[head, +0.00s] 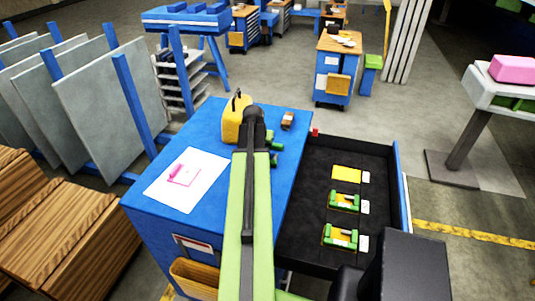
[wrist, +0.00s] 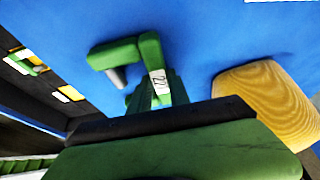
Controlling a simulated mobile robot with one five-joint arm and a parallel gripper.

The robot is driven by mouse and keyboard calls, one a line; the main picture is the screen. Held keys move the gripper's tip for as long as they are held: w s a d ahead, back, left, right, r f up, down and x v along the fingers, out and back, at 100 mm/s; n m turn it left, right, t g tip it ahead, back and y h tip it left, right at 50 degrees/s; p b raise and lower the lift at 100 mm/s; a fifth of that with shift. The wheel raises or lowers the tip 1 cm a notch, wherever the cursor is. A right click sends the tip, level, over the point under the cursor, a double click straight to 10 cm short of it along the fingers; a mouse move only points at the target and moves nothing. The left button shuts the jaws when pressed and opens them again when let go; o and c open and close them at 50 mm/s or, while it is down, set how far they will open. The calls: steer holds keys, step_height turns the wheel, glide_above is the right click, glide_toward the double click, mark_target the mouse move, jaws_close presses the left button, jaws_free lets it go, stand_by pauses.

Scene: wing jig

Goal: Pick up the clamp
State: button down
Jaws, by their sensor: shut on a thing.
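The green clamp (wrist: 118,54) is in the wrist view, with a white number label and a grey screw end, over the blue bench top. My gripper (wrist: 158,97) is shut on its labelled body. In the head view green parts of the clamp (head: 274,147) show just right of my arm's dark end; the arm hides the rest and the fingers. I cannot tell whether the clamp touches the bench top. Two similar green clamps (head: 343,202) sit on yellow pads in the open drawer. One yellow pad (head: 346,174) there is empty.
The blue bench (head: 222,121) carries a yellow holder (head: 235,128), a small brown block (head: 288,120) and a white sheet (head: 160,193) with a pink part (head: 183,176). The black drawer (head: 309,225) is open at the right. Panels stand in a rack at the left.

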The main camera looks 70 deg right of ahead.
steer(key=shift+r+p, duration=0.6)
step_height(320, 180, up, 4)
steer(key=p, duration=0.4)
steer(key=s+r+p, duration=0.5)
steer(key=s, duration=0.6)
steer(key=shift+s+r+p, duration=0.35)
steer(key=shift+r+p, duration=0.05)
